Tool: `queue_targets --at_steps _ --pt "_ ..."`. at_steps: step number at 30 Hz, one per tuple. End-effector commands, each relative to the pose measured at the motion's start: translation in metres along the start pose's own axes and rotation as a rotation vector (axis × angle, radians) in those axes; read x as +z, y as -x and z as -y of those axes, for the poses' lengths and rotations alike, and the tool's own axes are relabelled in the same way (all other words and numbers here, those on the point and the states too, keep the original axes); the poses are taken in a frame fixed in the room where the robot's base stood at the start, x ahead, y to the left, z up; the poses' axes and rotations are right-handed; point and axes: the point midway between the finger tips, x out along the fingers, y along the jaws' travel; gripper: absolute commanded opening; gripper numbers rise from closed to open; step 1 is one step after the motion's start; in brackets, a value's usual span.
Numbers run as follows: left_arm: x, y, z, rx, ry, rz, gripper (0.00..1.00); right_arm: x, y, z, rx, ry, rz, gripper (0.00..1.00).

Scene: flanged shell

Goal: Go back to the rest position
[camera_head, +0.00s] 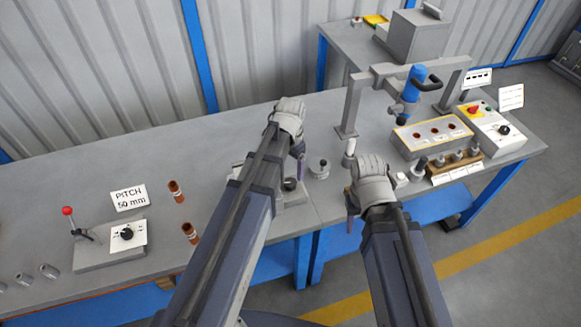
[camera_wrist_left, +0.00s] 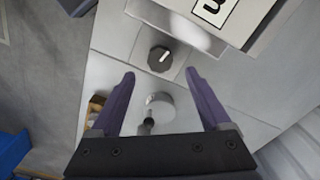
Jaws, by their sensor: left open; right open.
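My left gripper (camera_head: 300,165) hangs above the middle of the grey workbench (camera_head: 255,120). In the left wrist view its purple fingers (camera_wrist_left: 159,76) are spread apart with nothing held between them. A small round metal part (camera_wrist_left: 160,105) lies below the fingers, apart from them. In the head view a flanged metal part (camera_head: 319,169) stands on the bench to the right of my left gripper. My right gripper (camera_head: 351,203) is over the bench's front edge, left of the white-topped small parts; its fingertips are mostly hidden by its own hand.
A press frame with a blue tool (camera_head: 411,90) stands at the right. A box with red-marked holes (camera_head: 432,135) and a control box (camera_head: 493,128) are beside it. Copper-brown cylinders (camera_head: 176,191) and a red-knobbed lever box (camera_head: 110,246) are on the left. The back-left bench is clear.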

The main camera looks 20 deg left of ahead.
Motion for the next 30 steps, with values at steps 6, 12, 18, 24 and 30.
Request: queue_targets --at_steps 6,12,18,24,30 --pt "0.0 0.017 0.0 0.0 0.0 0.0 0.81 0.001 0.017 -0.002 0.0 0.0 0.0 0.5" --pt "0.0 0.016 0.0 0.0 0.0 0.0 0.81 0.001 0.016 -0.002 0.0 0.0 0.0 0.5" --pt "0.0 0.016 0.0 0.0 0.0 0.0 0.81 0.001 0.016 -0.002 0.0 0.0 0.0 0.5" --pt "0.01 0.016 -0.025 -0.006 0.006 0.01 0.81 0.001 0.016 -0.002 0.0 0.0 0.0 0.5" --pt "0.05 0.016 -0.107 -0.046 0.054 0.045 0.81 0.001 0.016 -0.002 0.0 0.0 0.0 0.5"
